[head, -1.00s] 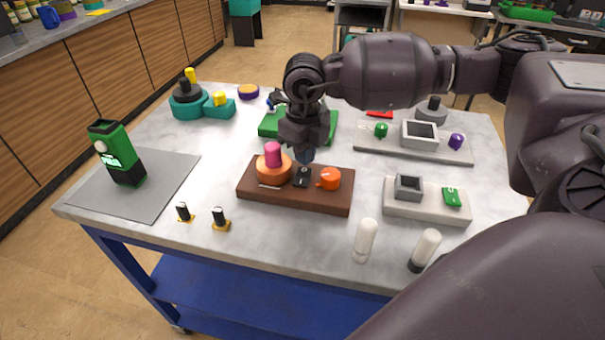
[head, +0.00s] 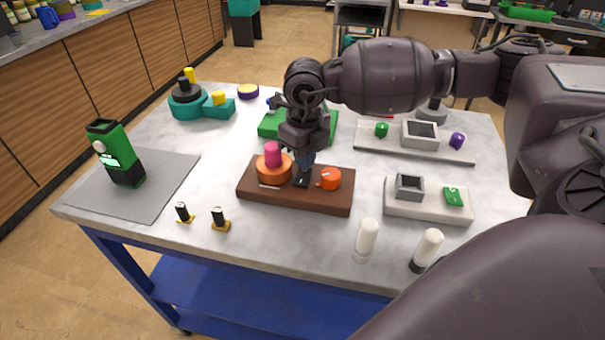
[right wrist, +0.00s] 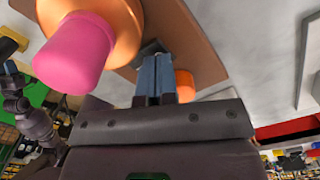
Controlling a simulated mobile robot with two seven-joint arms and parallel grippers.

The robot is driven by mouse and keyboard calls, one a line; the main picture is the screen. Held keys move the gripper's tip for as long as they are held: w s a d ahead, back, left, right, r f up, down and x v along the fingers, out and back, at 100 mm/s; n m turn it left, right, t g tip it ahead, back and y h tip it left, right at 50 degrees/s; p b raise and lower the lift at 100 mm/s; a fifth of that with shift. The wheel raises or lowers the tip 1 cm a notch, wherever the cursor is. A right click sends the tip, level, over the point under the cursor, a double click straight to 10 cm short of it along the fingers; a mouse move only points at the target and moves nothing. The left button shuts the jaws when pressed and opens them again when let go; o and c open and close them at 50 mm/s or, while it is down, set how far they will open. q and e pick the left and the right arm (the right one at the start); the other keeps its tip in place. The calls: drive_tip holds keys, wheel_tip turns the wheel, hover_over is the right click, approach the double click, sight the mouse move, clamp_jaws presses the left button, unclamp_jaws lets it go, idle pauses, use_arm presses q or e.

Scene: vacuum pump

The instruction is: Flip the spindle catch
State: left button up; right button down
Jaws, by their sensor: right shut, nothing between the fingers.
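A brown block (head: 325,202) sits near the middle of the table. It carries a magenta knob on an orange disc (head: 267,172), a small black catch (head: 301,182) in the middle and an orange knob (head: 330,179) on the right. My right gripper (head: 304,170) points down at the black catch, shut with nothing in it. In the right wrist view its blue fingers (right wrist: 155,78) are together, with their tips at the dark catch (right wrist: 149,48). Whether they touch it I cannot tell. The fingers hide part of the catch.
The magenta knob (right wrist: 75,52) stands close to the fingers on one side, the orange knob (right wrist: 185,86) on the other. A green block (head: 272,124) lies behind. A pale block (head: 427,209) lies to the right, and two white-topped pegs (head: 366,238) stand in front.

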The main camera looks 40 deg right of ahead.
use_arm(q)
drive_tip(key=shift+s+f+b, duration=0.2)
drive_tip(key=shift+f+b, duration=0.1)
drive_tip(key=shift+f, duration=0.15)
use_arm(e)
drive_tip(key=shift+f, duration=0.85)
use_arm(q)
drive_tip(key=shift+t, duration=0.3)
drive_tip(key=shift+w+r+p, duration=0.3)
drive_tip(key=shift+r+p, duration=0.3)
drive_tip(key=shift+r, duration=0.3)
drive_tip(key=shift+w+r+p, duration=0.25)
drive_tip(key=shift+r+p, duration=0.35)
drive_tip(key=shift+r, duration=0.3)
drive_tip(key=shift+w+r+p, duration=0.3)
drive_tip(key=shift+r+p, duration=0.3)
drive_tip(key=shift+r, duration=0.3)
use_arm(e)
drive_tip(key=shift+r, duration=3.55)
